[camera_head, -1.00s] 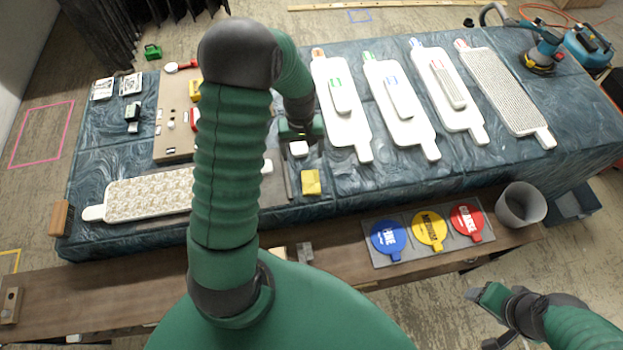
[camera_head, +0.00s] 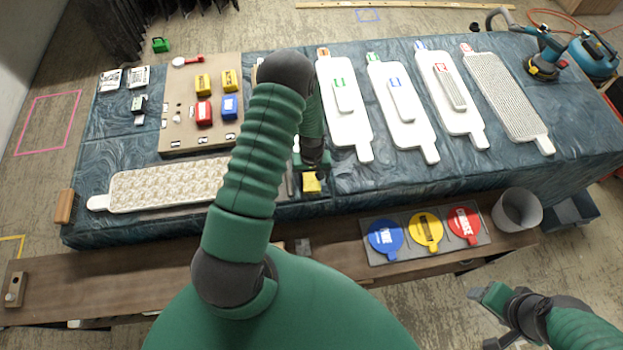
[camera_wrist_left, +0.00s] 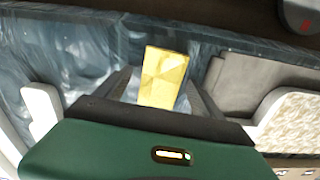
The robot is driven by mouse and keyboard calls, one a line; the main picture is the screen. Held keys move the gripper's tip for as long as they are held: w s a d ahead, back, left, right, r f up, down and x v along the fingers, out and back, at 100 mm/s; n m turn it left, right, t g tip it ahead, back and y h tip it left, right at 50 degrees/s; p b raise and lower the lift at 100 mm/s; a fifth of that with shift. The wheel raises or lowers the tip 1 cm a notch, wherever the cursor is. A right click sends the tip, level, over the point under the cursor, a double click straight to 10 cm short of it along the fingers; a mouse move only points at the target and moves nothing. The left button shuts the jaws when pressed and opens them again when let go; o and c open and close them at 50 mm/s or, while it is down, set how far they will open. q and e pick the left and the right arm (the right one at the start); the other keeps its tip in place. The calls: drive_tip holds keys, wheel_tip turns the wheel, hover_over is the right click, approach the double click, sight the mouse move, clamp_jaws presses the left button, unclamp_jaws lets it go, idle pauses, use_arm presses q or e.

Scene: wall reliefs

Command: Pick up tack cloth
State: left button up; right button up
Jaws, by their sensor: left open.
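The tack cloth looks to be the small folded yellow cloth (camera_head: 312,183), lying near the front edge of the cloth-covered table. My left gripper (camera_head: 312,171) is over it, pointing down, and hides part of it in the head view. In the left wrist view the yellow cloth (camera_wrist_left: 163,77) shows between the two dark, spread fingers of my left gripper (camera_wrist_left: 160,92). The fingers are open, with gaps on both sides of the cloth. My right gripper (camera_head: 488,305) is at the lower right, away from the table; its jaws do not show clearly.
A textured white panel (camera_head: 160,187) lies left of the cloth, and several white paddle boards (camera_head: 343,128) lie to the right. Blue, yellow and red discs sit on a grey tray (camera_head: 378,256) on the front wooden ledge. A grey bin (camera_head: 519,207) stands at right.

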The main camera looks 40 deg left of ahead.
sight(311, 178)
use_arm(q)
drive_tip(key=shift+d, duration=0.1)
drive_tip(key=c, duration=1.4)
drive_tip(key=shift+c, duration=0.2)
drive_tip(key=shift+r, duration=0.1)
drive_tip(key=shift+a+r+b, duration=0.2)
drive_tip(key=shift+r+b, duration=0.1)
drive_tip(key=shift+r, duration=0.25)
wheel_tip(311, 178, up, 2)
drive_tip(key=shift+r+b, duration=0.1)
drive_tip(key=shift+b, duration=0.2)
drive_tip(key=s+r+b, duration=0.1)
drive_tip(key=s+b, duration=0.1)
drive_tip(key=s, duration=1.4)
drive_tip(key=shift+a+r, duration=0.25)
drive_tip(key=shift+a, duration=0.2)
